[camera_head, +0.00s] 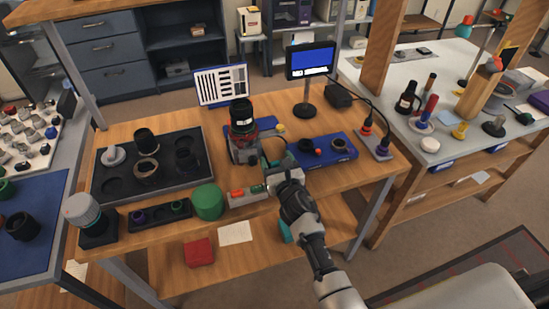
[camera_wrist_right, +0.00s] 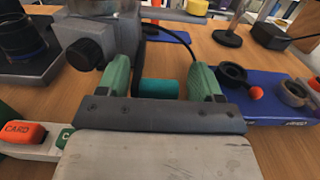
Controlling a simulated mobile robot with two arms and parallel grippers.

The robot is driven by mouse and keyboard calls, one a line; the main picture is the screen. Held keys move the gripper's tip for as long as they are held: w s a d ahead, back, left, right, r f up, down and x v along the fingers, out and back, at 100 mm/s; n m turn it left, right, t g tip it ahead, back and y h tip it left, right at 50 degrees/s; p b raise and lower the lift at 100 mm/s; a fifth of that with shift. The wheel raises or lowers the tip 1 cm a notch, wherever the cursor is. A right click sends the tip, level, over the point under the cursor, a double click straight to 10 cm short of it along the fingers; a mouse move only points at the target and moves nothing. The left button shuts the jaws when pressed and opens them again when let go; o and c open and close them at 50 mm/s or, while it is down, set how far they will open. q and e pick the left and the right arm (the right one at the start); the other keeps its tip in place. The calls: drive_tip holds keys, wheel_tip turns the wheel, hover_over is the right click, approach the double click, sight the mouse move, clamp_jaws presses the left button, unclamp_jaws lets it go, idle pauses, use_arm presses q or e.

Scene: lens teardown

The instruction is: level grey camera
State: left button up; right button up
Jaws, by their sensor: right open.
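The grey camera (camera_head: 243,152) stands near the middle of the wooden table, with a black lens (camera_head: 241,118) pointing up from it. A red ring shows at the lens base. In the right wrist view the grey body (camera_wrist_right: 124,35) with a black knob (camera_wrist_right: 85,54) is at upper left, close to the left finger. My right gripper (camera_head: 268,164) is just right of the camera. Its green fingers (camera_wrist_right: 162,78) are apart in the wrist view. A teal cylinder (camera_wrist_right: 159,89) shows between them; I cannot tell whether it touches them. My left gripper is not in view.
A dark tray (camera_head: 180,195) with lens parts lies left. A green round container (camera_head: 208,201) and a card holder (camera_head: 249,199) stand in front. A blue mat (camera_head: 344,147) with rings lies right; a small monitor (camera_head: 311,60) stands behind.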

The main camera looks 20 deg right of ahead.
drive_tip(key=shift+w, duration=0.55)
